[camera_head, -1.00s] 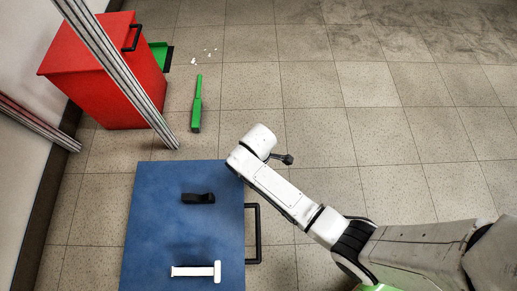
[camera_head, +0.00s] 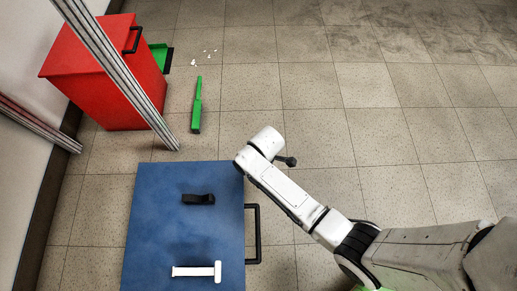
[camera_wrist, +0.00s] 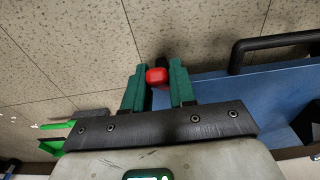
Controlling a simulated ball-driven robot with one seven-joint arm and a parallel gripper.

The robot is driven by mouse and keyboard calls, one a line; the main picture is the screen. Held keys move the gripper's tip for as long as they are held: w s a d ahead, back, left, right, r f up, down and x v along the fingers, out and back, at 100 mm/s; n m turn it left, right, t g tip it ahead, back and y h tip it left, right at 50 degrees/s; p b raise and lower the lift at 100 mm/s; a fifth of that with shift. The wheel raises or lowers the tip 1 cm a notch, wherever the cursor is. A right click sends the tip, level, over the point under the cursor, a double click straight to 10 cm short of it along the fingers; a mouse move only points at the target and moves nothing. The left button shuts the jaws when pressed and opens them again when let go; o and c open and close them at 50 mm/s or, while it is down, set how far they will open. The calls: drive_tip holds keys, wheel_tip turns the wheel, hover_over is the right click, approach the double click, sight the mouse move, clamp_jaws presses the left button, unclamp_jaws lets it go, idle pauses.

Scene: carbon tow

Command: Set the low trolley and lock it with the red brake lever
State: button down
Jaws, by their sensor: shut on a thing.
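The low trolley (camera_head: 160,228) has a flat blue top and a black bar handle (camera_head: 257,234) on its right side. In the wrist view its blue top (camera_wrist: 222,92) is on the right, with the black handle (camera_wrist: 275,42) above it. The red brake lever tip (camera_wrist: 157,76) sits between the green fingers of my gripper (camera_wrist: 158,82), which is shut on it. The rest of the lever is mostly hidden. In the head view my white wrist is at the trolley's far right corner and hides the fingers and the lever.
A black part (camera_head: 198,199) and a white T-shaped part (camera_head: 200,271) lie on the trolley top. A red bin (camera_head: 95,85) stands behind a metal post (camera_head: 115,70). A green brush (camera_head: 197,105) and white scraps (camera_head: 207,55) lie on the floor. The floor at right is clear.

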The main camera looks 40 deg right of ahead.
drive_tip(key=shift+s+d+f+t+y+p, duration=0.4)
drive_tip(key=shift+t+y+p, duration=0.2)
drive_tip(key=shift+y, duration=0.3)
drive_tip(key=f+t+y+b, duration=0.1)
drive_tip(key=y+b, duration=0.1)
drive_tip(key=f+t+y+b, duration=0.2)
drive_tip(key=shift+s+d+f, duration=0.2)
drive_tip(key=shift+d, duration=0.2)
drive_tip(key=shift+y+b, duration=0.3)
drive_tip(key=c, duration=1)
unclamp_jaws()
